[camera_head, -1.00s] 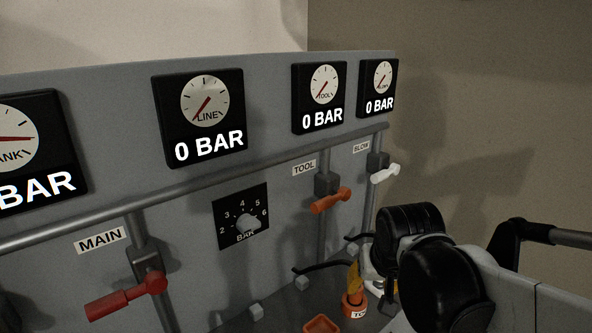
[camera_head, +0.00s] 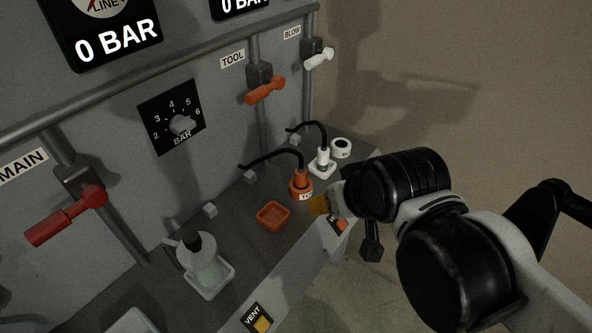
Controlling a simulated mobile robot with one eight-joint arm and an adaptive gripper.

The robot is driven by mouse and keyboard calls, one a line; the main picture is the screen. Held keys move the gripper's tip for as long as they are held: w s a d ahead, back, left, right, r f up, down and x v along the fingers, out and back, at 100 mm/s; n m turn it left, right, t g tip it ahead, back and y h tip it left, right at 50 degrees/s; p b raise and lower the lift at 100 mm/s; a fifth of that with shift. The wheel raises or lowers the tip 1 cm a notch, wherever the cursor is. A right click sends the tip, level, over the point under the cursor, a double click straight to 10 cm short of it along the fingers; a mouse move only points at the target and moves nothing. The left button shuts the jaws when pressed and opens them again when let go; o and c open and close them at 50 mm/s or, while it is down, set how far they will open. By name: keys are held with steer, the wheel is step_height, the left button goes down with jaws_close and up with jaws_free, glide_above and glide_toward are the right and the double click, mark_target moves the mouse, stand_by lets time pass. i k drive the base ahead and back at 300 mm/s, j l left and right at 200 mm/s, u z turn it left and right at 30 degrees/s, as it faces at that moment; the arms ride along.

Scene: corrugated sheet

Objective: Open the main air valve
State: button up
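The main air valve (camera_head: 80,182) is at the left edge, below the MAIN label (camera_head: 22,166). Its red handle (camera_head: 62,218) points down-left, across its downward pipe. My gripper is at the far end of my arm, right of centre and well to the right of the red handle. My black wrist joints largely hide it; small dark and yellow-orange parts show around the wrist. I cannot make out its fingertips, nor whether it is open or shut. Nothing of mine touches the main valve.
The orange TOOL valve (camera_head: 265,90), white BLOW valve (camera_head: 319,58) and pressure knob (camera_head: 182,124) are on the panel. A bottle (camera_head: 204,265), orange tray (camera_head: 272,215), orange coupling (camera_head: 300,184) and white coupling (camera_head: 322,163) stand on the shelf. A VENT button (camera_head: 262,324) is in front.

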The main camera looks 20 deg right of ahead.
mark_target(94, 196)
steer(key=u, duration=1.65)
